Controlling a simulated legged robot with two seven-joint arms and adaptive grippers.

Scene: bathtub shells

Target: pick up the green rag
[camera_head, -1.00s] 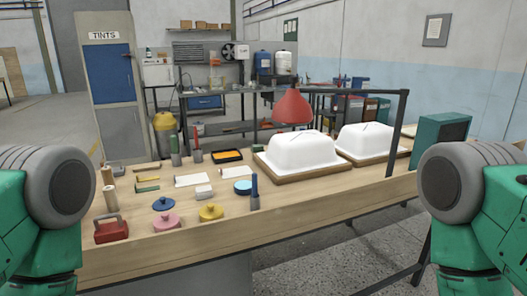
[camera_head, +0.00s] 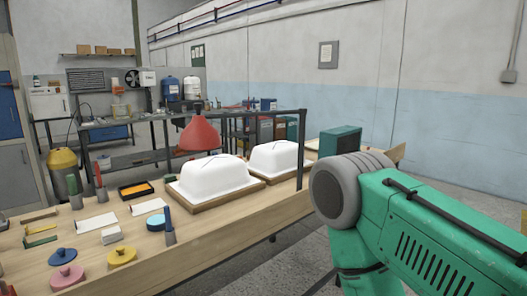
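I cannot make out a green rag for certain. A small flat green strip (camera_head: 40,230) lies at the left of the wooden workbench (camera_head: 215,232), but I cannot tell whether it is cloth. A green upright item (camera_head: 73,186) stands farther back on the bench. My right arm comes in from the right, in front of the bench's right end, but its gripper is out of the picture. My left arm and gripper are not in view.
Two white tub shells (camera_head: 213,173) sit on wooden boards under a red lamp (camera_head: 198,133) and dark frame (camera_head: 301,150). Blue, pink and yellow (camera_head: 122,255) lids, a white block (camera_head: 111,236) and a black tray (camera_head: 136,191) crowd the left. The front middle is clear.

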